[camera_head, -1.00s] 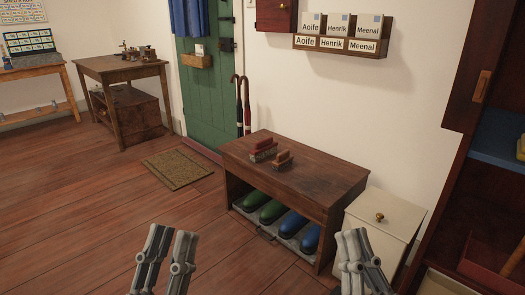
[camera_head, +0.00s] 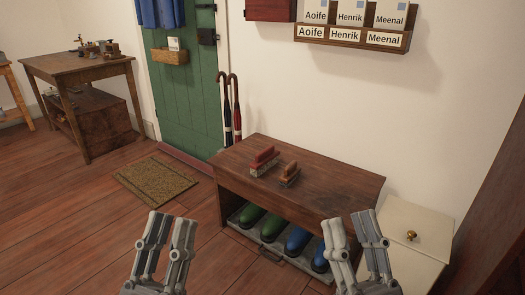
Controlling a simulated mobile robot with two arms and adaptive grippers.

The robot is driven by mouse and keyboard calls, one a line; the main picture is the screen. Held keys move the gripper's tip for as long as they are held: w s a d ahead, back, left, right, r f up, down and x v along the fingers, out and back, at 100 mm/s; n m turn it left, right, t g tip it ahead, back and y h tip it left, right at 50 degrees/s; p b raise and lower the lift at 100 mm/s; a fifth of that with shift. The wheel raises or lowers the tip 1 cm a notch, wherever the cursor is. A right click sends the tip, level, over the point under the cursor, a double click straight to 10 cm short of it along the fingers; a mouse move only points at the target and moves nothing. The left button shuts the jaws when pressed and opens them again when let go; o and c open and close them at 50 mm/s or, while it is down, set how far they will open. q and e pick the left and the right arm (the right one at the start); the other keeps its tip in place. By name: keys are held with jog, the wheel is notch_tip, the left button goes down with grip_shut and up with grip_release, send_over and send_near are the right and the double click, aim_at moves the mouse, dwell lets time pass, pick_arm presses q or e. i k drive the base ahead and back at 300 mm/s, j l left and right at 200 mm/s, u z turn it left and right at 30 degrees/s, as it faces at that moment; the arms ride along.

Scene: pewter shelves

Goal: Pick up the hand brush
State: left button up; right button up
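Two brushes stand side by side on top of the dark wooden bench (camera_head: 335,187). One is a red-topped brush (camera_head: 264,161) with pale bristles, and to its right is a smaller brown-topped brush (camera_head: 290,174) with dark bristles. I cannot tell which one is the hand brush. My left gripper (camera_head: 171,218) is in front of the bench at lower left, its fingers apart and empty. My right gripper (camera_head: 351,217) is in front of the bench's right part, its fingers apart and empty. Neither gripper touches a brush.
Green and blue shoes (camera_head: 298,239) sit on a grey tray under the bench. A cream cabinet (camera_head: 415,235) with a brass knob stands to the right. Umbrellas (camera_head: 232,110) lean behind the bench by the green door (camera_head: 183,75). A doormat (camera_head: 157,183) lies on the open floor at left.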

aim_at(265, 160)
jog(key=i+j+z, duration=0.1)
jog(key=i+j, duration=0.15)
jog(key=j, duration=0.15)
jog(key=i+j+z, duration=0.1)
jog(key=i+j, duration=0.2)
jog(key=i+j+z, duration=0.1)
jog(key=j, duration=0.4)
jog(key=i+j+z, duration=0.1)
jog(key=i+j, duration=0.25)
jog(key=i+j+z, duration=0.1)
jog(key=j, duration=0.45)
jog(key=i+j+z, duration=0.1)
jog(key=i+j, duration=0.2)
jog(key=j, duration=0.2)
jog(key=i+j+z, duration=0.1)
jog(key=j, duration=0.4)
jog(key=i+j+z, duration=0.1)
jog(key=i+j, duration=0.15)
jog(key=j, duration=0.25)
